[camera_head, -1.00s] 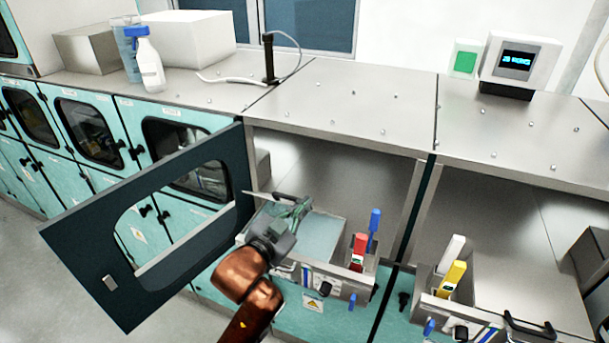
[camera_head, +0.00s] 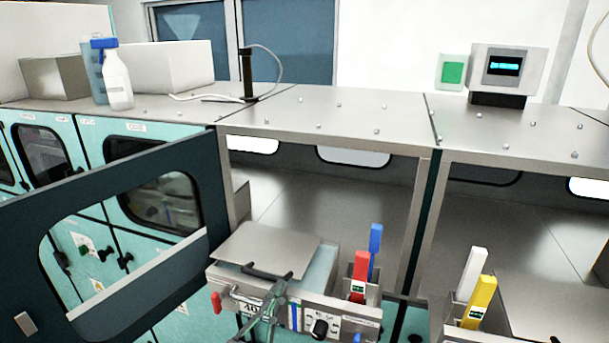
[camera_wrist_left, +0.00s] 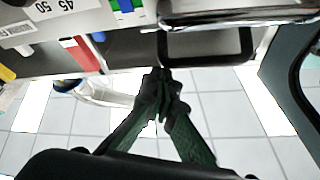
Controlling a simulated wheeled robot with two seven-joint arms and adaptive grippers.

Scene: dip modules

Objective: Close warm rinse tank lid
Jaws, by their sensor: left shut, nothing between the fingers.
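The tank (camera_head: 345,318) with a front panel of labels and a black knob sits in the open cabinet bay. Its grey metal lid (camera_head: 265,245) lies over the left and middle part of the top, and a strip of bluish bath shows at its right. Whether it is fully seated I cannot tell. A black handle (camera_head: 268,272) is at the lid's front edge. My left gripper (camera_head: 274,290) is in front of the tank, just below the handle. In the left wrist view its dark fingers (camera_wrist_left: 160,98) are shut and empty, with the handle (camera_wrist_left: 210,52) just beyond them. My right gripper is out of view.
An open dark door (camera_head: 110,290) with a window stands at the left. Red (camera_head: 360,268) and blue (camera_head: 375,240) handles stick up at the tank's right side. A second tank with white (camera_head: 472,268) and yellow (camera_head: 482,295) handles is further right.

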